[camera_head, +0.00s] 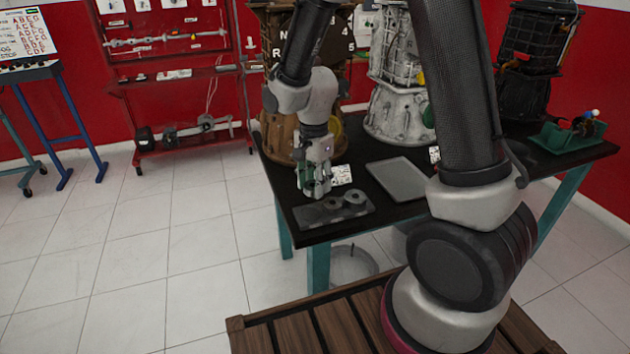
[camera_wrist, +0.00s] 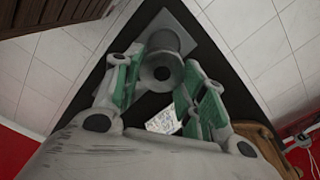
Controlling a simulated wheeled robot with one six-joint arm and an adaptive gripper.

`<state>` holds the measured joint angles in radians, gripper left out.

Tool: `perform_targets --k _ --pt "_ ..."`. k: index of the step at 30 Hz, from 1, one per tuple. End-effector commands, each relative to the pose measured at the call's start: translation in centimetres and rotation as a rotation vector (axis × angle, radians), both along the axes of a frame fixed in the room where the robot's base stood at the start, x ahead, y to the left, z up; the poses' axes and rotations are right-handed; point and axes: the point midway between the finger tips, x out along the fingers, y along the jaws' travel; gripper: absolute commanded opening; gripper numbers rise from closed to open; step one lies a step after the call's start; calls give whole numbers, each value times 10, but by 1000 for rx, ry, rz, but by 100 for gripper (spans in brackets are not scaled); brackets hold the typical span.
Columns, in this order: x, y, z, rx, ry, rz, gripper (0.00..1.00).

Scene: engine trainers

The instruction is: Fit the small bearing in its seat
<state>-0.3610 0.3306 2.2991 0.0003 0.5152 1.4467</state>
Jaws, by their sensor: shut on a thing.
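My gripper (camera_head: 315,188) is over the near left corner of the black table, pointing down. In the wrist view, my gripper's green-padded fingers (camera_wrist: 160,80) are closed on a grey ring, the small bearing (camera_wrist: 148,73), with a dark hole in its middle. In the head view the fingers hide most of it. A flat grey plate (camera_head: 312,217) with grey round parts (camera_head: 355,197) lies just in front of the gripper. In the wrist view the plate (camera_wrist: 190,24) and a round part (camera_wrist: 163,40) show beyond the bearing. I cannot make out the seat clearly.
A flat grey tray (camera_head: 398,180) lies right of the gripper on the table (camera_head: 385,212). A brown engine (camera_head: 275,130) and a silver engine (camera_head: 393,110) stand behind. A green stand (camera_head: 567,138) is at the far right. White cards lie near the gripper (camera_head: 341,174).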

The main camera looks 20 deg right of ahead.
Motion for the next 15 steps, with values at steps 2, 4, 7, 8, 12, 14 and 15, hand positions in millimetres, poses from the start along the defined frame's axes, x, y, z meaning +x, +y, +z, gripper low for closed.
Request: perform_targets --k 2,4,7,8,12,14,15 --pt "0 0 -1 1 -2 24 13" --pt "1 0 -4 2 -3 38 13" --pt "0 0 -11 1 -1 41 13" --pt "0 0 -14 1 -1 40 13" --pt "0 0 -28 1 -1 40 13" --pt "0 0 -34 0 0 40 13" --pt "0 0 -38 0 0 40 13"
